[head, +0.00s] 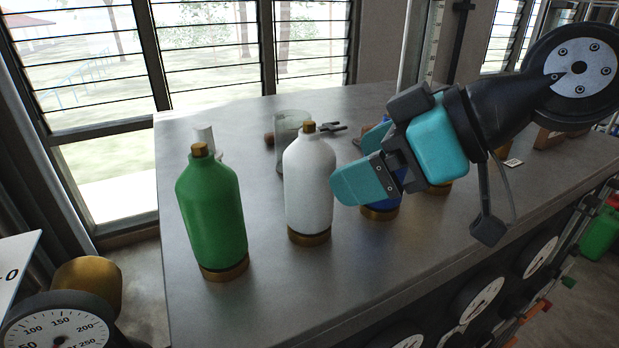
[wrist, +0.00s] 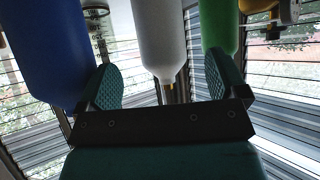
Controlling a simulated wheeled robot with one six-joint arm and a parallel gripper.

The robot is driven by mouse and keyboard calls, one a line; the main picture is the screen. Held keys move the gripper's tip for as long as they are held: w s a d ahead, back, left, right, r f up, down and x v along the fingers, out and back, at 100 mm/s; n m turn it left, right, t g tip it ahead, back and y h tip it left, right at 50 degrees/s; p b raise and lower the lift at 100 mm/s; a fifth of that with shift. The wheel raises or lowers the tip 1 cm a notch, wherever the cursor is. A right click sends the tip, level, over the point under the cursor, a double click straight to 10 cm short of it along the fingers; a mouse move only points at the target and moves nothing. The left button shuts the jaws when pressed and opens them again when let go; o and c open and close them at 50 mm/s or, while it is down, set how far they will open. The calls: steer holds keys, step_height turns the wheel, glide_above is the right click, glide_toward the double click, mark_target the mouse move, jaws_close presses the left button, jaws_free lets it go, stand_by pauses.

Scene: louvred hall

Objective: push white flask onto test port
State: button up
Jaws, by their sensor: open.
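The white flask (head: 308,185) stands upright on the grey counter, with a brown stopper and a brown-gold base. My gripper (head: 350,165) is open just to its right, one finger close to its side; I cannot tell if they touch. In the wrist view, the white flask (wrist: 160,40) appears upside down, in line with the gap between the fingers of my gripper (wrist: 165,82). A green flask (head: 211,215) stands to its left. A blue flask (head: 384,204) stands to its right, partly hidden by my gripper. I cannot make out which thing is the test port.
A clear glass vessel (head: 291,125) and a small white bottle (head: 204,138) stand behind the flasks. A dark pronged tool (head: 332,127) lies nearby. Round gauges (head: 478,299) line the counter front. Counter (head: 270,290) in front of the white flask is clear.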

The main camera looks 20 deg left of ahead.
mark_target(319, 144)
steer(key=b+x, duration=0.2)
steer(key=x, duration=0.6)
steer(key=shift+a+f, duration=0.1)
steer(key=shift+b, duration=0.35)
steer(key=shift+c, duration=0.2)
jaws_close()
steer(key=shift+r+p, duration=1.4)
steer(key=shift+r, duration=1.05)
